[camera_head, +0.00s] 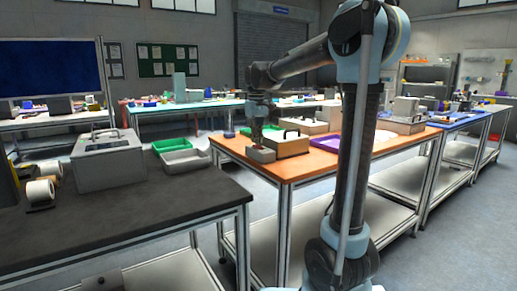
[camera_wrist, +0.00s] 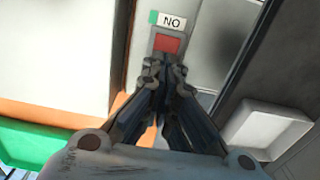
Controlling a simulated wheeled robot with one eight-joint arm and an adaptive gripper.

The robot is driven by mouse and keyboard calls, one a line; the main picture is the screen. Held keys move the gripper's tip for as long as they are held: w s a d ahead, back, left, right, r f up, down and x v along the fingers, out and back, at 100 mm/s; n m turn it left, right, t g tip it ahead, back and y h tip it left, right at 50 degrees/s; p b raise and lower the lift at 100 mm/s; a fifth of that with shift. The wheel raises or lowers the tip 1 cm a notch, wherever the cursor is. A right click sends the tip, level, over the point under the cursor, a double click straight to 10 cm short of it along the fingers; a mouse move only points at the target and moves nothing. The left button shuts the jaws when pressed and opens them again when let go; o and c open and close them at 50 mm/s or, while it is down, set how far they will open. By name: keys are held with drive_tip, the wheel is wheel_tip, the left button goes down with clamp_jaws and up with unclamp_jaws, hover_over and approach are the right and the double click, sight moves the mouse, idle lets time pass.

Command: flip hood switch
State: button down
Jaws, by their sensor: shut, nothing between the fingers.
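The switch is a red square rocker (camera_wrist: 167,43) on a narrow grey panel (camera_wrist: 185,65) in the wrist view. A label (camera_wrist: 171,20) beside it reads "NO" as pictured and has a green patch at its left end. My gripper (camera_wrist: 157,72) is shut and empty. Its fingertips lie just below the red switch in the picture and cover its lower edge; I cannot tell whether they touch it.
A purple tray (camera_head: 327,143) lies farther right.

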drive_tip(key=shift+f, duration=0.55)
idle(0.4)
drive_tip(key=shift+r, duration=3.5)
